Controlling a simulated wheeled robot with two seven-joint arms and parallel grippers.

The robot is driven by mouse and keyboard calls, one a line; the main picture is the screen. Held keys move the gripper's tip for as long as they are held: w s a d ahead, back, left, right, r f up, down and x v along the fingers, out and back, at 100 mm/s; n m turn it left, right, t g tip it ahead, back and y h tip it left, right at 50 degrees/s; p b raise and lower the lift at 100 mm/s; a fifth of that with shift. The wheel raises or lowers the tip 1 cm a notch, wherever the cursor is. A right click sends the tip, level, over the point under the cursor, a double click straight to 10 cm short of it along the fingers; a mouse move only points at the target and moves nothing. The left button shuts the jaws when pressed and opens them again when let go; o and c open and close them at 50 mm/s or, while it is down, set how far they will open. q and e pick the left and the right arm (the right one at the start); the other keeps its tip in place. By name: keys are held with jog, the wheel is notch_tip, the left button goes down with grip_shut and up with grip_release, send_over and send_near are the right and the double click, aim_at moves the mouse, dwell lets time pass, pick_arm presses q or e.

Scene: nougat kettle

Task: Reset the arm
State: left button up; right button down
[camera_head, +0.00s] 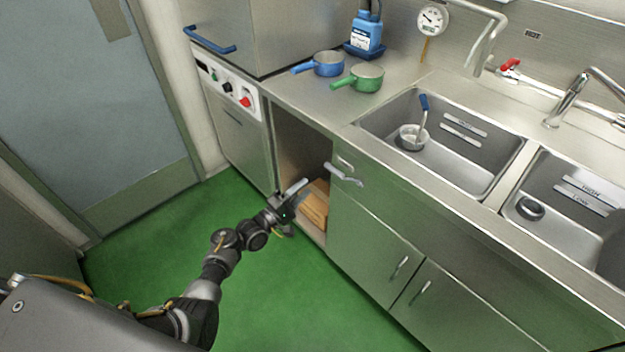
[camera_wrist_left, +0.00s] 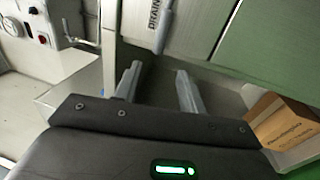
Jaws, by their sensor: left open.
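My left arm reaches in from the lower left in the head view. My right gripper is not in view.
A blue pan (camera_head: 327,64) and a green pan (camera_head: 367,77) stand on the steel counter (camera_head: 300,92). A ladle (camera_head: 413,138) is in the left sink. A black ring-shaped object (camera_head: 530,208) lies in the right sink. The green floor (camera_head: 270,300) is clear.

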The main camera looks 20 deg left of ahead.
pick_arm(q)
jog(key=shift+v, duration=0.85)
